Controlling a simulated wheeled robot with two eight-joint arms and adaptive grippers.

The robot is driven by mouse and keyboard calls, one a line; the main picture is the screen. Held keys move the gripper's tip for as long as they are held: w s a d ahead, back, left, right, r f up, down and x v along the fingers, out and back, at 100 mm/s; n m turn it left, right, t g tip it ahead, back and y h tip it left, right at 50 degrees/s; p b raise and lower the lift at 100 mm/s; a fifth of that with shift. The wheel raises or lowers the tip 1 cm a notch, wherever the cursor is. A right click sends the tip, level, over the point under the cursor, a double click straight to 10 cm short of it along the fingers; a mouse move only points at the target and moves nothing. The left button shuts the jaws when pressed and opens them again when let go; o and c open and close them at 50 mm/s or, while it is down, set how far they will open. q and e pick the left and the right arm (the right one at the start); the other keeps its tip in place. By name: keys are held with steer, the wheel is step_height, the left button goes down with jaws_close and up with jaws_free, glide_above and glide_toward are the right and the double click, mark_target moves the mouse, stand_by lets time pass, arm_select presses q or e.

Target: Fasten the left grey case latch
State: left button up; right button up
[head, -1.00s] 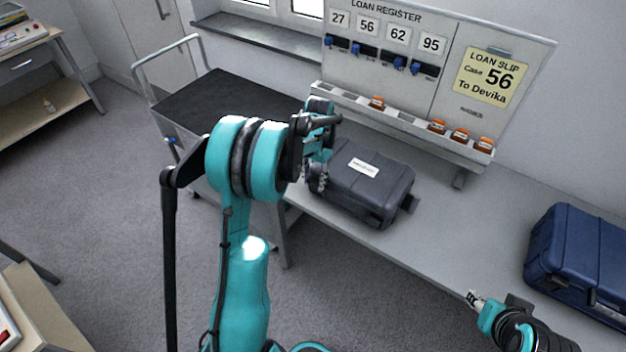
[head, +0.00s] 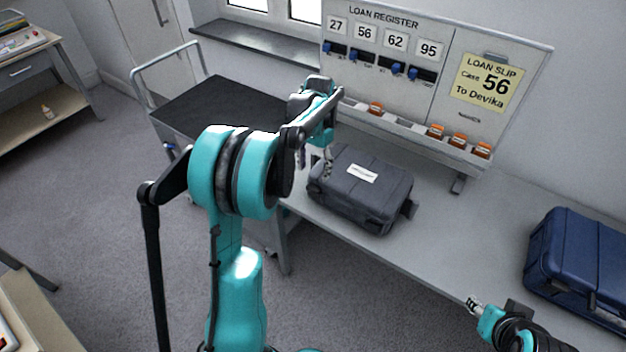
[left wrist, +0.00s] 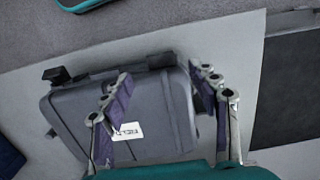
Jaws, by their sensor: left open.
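The grey case (head: 350,200) lies closed on the bench, with a white label on its lid. It also shows in the left wrist view (left wrist: 72,108). There, one dark latch (left wrist: 160,60) is on the case's upper edge, between the fingertips in the picture. Another dark latch (left wrist: 56,74) sticks out at the upper left corner. My left gripper (head: 327,165) is over the case's left end. In the left wrist view its fingers (left wrist: 163,80) are spread, with nothing held. My right gripper (head: 474,304) is low at the right, apart from the case; its jaw state is unclear.
A blue case (head: 575,255) stands at the bench's right end. The loan register board (head: 440,75) and its ledge with several orange-lidded jars stand behind. A cart with a black top (head: 215,105) is to the left. Bare bench (head: 455,235) lies between the cases.

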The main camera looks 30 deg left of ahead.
arm_select(q)
steer(key=shift+w+r, duration=0.2)
steer(key=shift+r, duration=2.05)
steer(key=s+d+r+t, duration=0.4)
steer(key=s+d+r, duration=0.1)
steer(key=s+d, duration=0.55)
steer(key=s+d+f+t, duration=0.2)
steer(key=s, duration=0.3)
steer(key=s+d+f+n+t, duration=0.1)
steer(key=s+d+f+t, duration=0.1)
steer(key=s, duration=0.3)
steer(key=shift+s+d+f, duration=0.3)
steer(key=shift+s+d, duration=0.05)
steer(key=shift+d, duration=0.05)
steer(key=shift+w, duration=0.1)
